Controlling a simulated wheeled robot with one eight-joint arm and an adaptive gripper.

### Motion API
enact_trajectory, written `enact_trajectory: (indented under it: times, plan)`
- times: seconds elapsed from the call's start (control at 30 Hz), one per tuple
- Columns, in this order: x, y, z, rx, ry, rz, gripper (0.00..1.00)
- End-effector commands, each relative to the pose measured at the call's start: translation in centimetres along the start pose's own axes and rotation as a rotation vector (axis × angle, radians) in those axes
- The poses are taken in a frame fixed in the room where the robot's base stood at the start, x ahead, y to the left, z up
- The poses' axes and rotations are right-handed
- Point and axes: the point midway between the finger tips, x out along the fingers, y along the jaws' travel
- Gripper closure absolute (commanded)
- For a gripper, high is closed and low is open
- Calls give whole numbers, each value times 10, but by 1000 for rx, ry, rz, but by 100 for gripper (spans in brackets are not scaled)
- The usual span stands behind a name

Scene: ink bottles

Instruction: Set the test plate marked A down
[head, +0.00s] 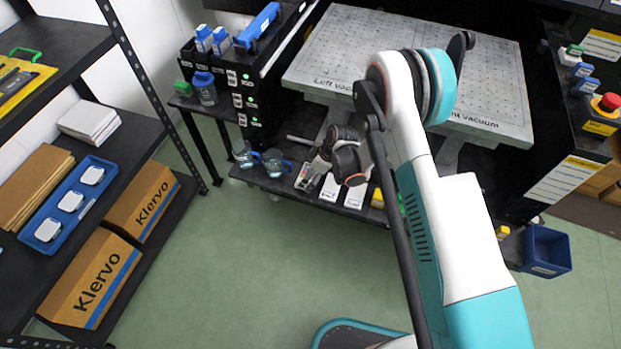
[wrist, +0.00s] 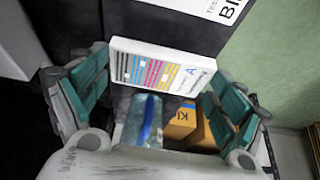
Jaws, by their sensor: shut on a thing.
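The test plate (wrist: 160,70) is a white slab with rows of coloured patches and a letter A at its right end. It shows large in the wrist view, between the teal-backed fingers of my gripper (wrist: 160,78). My gripper is shut on it. In the head view my arm reaches down to the dark lower shelf (head: 255,178) under the bench, where the plate (head: 307,177) shows small and partly covered by my gripper. I cannot tell whether the plate touches the shelf.
Jugs with blue handles (head: 272,162) stand on the shelf left of the plate; one (wrist: 145,122) shows close below it in the wrist view. White labels (head: 330,188) lie to its right. The perforated bench top (head: 330,50) is above. A blue bin (head: 546,250) stands right.

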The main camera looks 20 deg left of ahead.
Motion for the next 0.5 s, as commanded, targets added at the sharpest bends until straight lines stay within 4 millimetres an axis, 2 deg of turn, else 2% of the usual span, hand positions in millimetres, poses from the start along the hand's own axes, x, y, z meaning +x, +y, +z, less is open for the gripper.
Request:
enact_trajectory:
  times: [0.03, 0.13, 0.5]
  plan:
    - [11, 0, 4, 0, 0, 0, 36]
    - [22, 0, 9, 0, 0, 0, 36]
    - [24, 0, 10, 0, 0, 0, 36]
